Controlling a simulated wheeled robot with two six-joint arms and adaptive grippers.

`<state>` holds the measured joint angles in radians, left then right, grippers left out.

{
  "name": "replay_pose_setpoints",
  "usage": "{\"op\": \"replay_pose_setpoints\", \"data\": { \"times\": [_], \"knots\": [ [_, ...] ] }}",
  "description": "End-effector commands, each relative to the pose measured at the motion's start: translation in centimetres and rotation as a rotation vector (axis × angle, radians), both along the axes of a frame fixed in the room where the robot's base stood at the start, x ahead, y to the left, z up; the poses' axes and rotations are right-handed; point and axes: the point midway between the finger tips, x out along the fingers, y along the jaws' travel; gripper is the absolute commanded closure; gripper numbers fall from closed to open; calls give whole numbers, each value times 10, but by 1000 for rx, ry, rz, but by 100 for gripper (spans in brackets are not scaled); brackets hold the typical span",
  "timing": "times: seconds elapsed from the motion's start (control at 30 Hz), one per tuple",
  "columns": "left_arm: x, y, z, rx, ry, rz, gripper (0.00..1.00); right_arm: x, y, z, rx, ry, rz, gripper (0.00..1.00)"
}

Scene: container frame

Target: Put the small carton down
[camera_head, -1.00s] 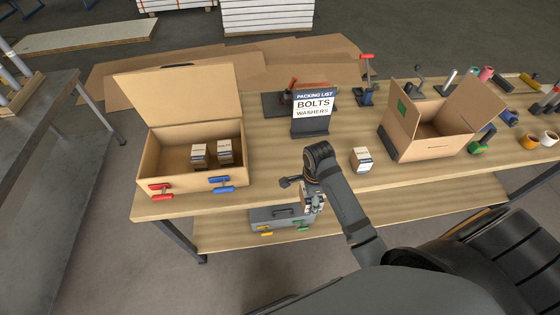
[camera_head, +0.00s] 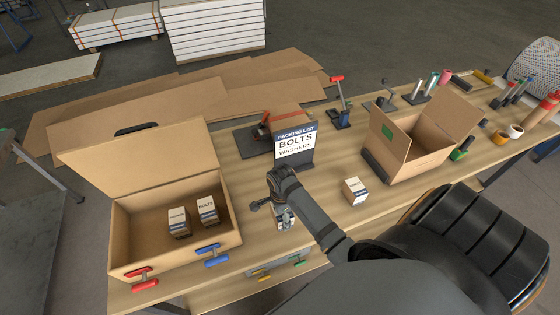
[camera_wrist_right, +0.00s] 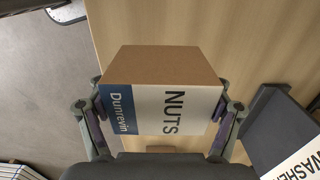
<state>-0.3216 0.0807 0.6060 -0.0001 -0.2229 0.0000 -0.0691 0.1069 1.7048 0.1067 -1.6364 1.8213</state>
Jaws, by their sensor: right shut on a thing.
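My right gripper (camera_wrist_right: 160,125) is shut on a small carton (camera_wrist_right: 165,95) with a white and blue label reading NUTS. In the right wrist view the fingers press its two sides. In the head view the right gripper (camera_head: 285,217) is near the table's front edge, between the open box and the packing-list sign, with the carton mostly hidden by the arm. The large open box (camera_head: 225,230) at left holds two small cartons, one (camera_head: 207,210) labelled BOLTS and the other (camera_head: 178,222) with an unreadable label. My left gripper is not in view.
The sign (camera_head: 295,147) lists BOLTS and WASHERS. A loose small carton (camera_head: 354,191) stands on the table (camera_head: 335,225) right of my arm. Another open box (camera_head: 405,160) stands further right. Red (camera_head: 141,279) and blue (camera_head: 211,255) handled clamps stick out at the left box's front.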

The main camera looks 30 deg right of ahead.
Motion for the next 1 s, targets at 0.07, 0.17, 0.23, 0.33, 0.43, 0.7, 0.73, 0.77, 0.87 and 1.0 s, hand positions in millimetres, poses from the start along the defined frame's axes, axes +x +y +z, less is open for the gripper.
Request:
{"op": "replay_pose_setpoints", "data": {
  "times": [0.07,0.17,0.23,0.33,0.43,0.7,0.73,0.77,0.87,1.0],
  "knots": [
    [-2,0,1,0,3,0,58,2,0,-4,-1,-3,0,65],
    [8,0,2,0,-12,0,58,2,0,-7,0,-2,0,65],
    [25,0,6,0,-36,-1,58,1,0,-17,-1,0,0,65],
    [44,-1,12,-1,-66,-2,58,1,0,-34,-1,1,0,65],
    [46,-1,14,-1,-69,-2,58,1,0,-45,0,-2,0,65],
    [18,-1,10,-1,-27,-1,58,2,0,-47,-1,-4,0,65],
    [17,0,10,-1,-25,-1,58,2,0,-48,-1,-3,0,65],
    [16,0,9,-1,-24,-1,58,2,0,-49,-1,-3,0,65],
    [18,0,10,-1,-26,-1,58,1,0,-49,0,-2,0,10],
    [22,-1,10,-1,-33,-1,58,1,0,-49,0,-2,0,0]
  ]
}}
